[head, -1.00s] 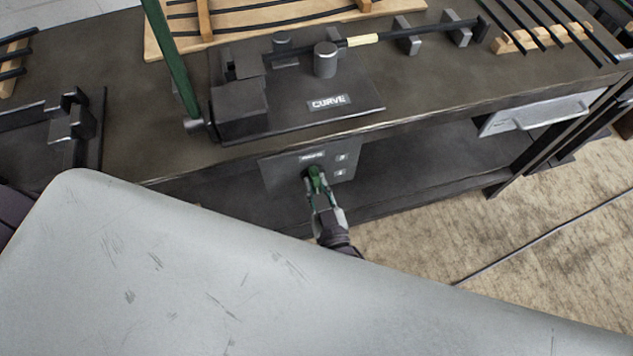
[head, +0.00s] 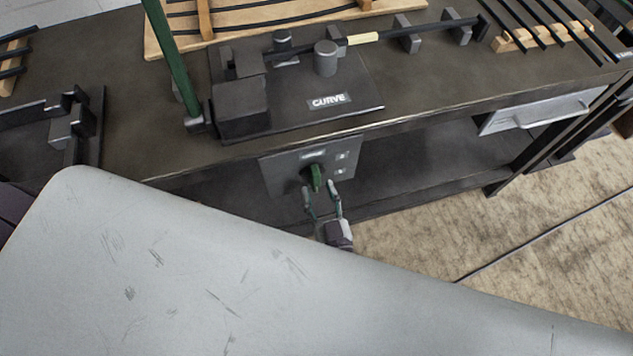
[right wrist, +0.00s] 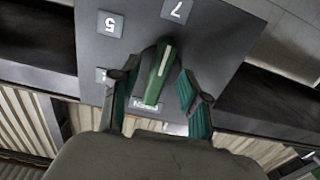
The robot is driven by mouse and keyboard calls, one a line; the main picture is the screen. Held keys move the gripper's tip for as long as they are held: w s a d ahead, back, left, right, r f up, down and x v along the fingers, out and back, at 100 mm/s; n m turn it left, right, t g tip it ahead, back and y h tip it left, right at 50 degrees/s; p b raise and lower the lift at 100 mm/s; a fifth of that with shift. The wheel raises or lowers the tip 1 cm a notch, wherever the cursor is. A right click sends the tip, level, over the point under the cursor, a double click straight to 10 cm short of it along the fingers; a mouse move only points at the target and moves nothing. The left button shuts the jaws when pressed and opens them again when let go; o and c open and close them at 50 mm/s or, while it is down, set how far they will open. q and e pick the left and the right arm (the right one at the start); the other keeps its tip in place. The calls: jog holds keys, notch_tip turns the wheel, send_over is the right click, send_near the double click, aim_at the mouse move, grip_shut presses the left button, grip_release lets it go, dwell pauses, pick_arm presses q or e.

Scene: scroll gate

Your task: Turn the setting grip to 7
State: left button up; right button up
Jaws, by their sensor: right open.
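The green setting grip (head: 316,178) sits on a grey panel (head: 278,174) under the bench's front edge. In the right wrist view the grip (right wrist: 160,70) carries a white line, and its upper end points roughly toward the 7 label (right wrist: 177,10). The 5 label (right wrist: 110,24) is to the left. My right gripper (head: 320,190) is open and empty, just in front of the grip in the head view. In the right wrist view its fingers (right wrist: 158,82) show on either side of the grip, apart from it. My left gripper is not in view.
Above the panel, the bench top bears a plate marked CURVE (head: 328,101) with dark blocks, posts and a green lever (head: 172,60). A drawer front with a handle (head: 550,112) is at the right. A large pale grey surface fills the lower left. Carpet is at the right.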

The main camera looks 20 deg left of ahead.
jog(key=v, duration=0.9)
jog(key=shift+d, duration=0.1)
